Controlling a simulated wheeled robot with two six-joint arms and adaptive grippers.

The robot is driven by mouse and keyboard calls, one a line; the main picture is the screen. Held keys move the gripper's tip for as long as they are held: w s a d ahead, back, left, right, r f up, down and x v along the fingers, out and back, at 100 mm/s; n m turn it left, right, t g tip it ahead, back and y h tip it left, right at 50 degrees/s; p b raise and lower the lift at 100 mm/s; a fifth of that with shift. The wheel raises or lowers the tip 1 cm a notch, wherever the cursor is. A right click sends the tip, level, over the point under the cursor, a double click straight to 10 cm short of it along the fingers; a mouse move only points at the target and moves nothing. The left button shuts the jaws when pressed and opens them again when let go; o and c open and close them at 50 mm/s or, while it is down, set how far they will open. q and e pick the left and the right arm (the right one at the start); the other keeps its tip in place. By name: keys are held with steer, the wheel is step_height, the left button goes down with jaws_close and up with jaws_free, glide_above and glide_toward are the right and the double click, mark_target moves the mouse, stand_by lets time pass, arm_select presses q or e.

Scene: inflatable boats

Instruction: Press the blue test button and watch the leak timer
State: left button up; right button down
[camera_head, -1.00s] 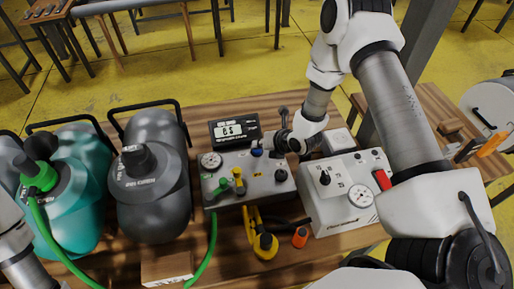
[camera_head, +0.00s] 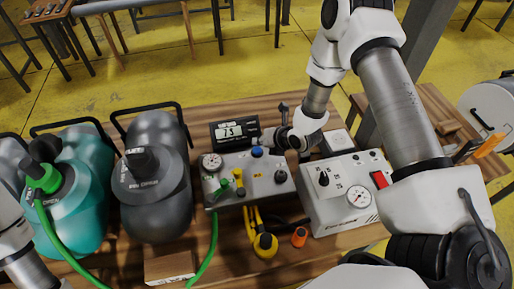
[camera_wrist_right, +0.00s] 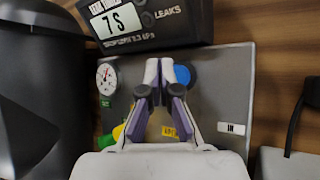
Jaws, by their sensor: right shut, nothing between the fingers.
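The grey test box (camera_head: 232,190) sits on the wooden bench with a gauge, green and yellow valves and the blue test button (camera_head: 257,152) on its top. The leak timer (camera_head: 234,132) stands behind the box; its display reads 7 S, also in the right wrist view (camera_wrist_right: 117,20). My right gripper (camera_head: 266,139) is shut and empty near the button. In the wrist view its fingertips (camera_wrist_right: 158,70) are just left of the blue button (camera_wrist_right: 183,76), partly overlapping it in the picture; I cannot tell the height gap. My left gripper is out of view.
Dark grey (camera_head: 150,205) and teal (camera_head: 82,205) tanks stand left of the box. A white box (camera_head: 345,205) with a gauge and red switch stands right. A yellow-and-black tool (camera_head: 263,241), an orange cap (camera_head: 299,237) and a green hose (camera_head: 212,250) lie in front.

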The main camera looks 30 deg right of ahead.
mark_target(259, 150)
step_height(259, 150, up, 5)
steer(key=p, duration=0.3)
steer(key=shift+p, duration=0.4)
steer(key=shift+f, duration=0.1)
steer(key=shift+f, duration=0.1)
